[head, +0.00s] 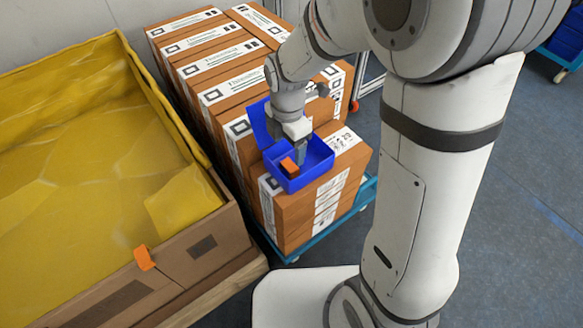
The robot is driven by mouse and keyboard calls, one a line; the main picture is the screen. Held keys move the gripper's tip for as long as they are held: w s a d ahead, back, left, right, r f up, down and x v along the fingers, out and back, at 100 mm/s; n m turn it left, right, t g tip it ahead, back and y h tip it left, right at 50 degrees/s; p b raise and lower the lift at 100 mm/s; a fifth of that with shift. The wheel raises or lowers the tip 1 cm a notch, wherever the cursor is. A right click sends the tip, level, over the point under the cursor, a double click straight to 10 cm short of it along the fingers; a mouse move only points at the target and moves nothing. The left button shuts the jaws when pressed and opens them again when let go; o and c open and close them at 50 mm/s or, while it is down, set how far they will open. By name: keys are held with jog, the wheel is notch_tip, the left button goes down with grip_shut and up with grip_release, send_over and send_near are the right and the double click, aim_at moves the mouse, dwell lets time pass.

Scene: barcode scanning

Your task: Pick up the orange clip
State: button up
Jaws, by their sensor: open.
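An orange clip (289,165) sits in an open blue box (318,165) on top of a brown carton. Another orange clip (144,258) sits on the near rim of the large carton with the yellow lining. My gripper (299,157) points down into the blue box, just right of and behind the orange clip there. It is open. The fingertips are small and partly hidden by the box, and I cannot tell whether they touch the clip.
Stacked brown cartons (215,66) with white labels stand behind the blue box on a blue trolley (337,222). The yellow-lined carton (195,250) fills the left. The blue box's raised lid (260,122) is beside my gripper. Grey floor (500,200) is clear at right.

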aim_at(289, 164)
notch_tip(289, 164, down, 8)
jog(key=b, duration=0.3)
jog(key=shift+d+r, duration=0.1)
jog(key=shift+d, duration=0.05)
jog(key=shift+c, duration=0.4)
jog(key=c, duration=1)
jog(key=shift+r, duration=0.15)
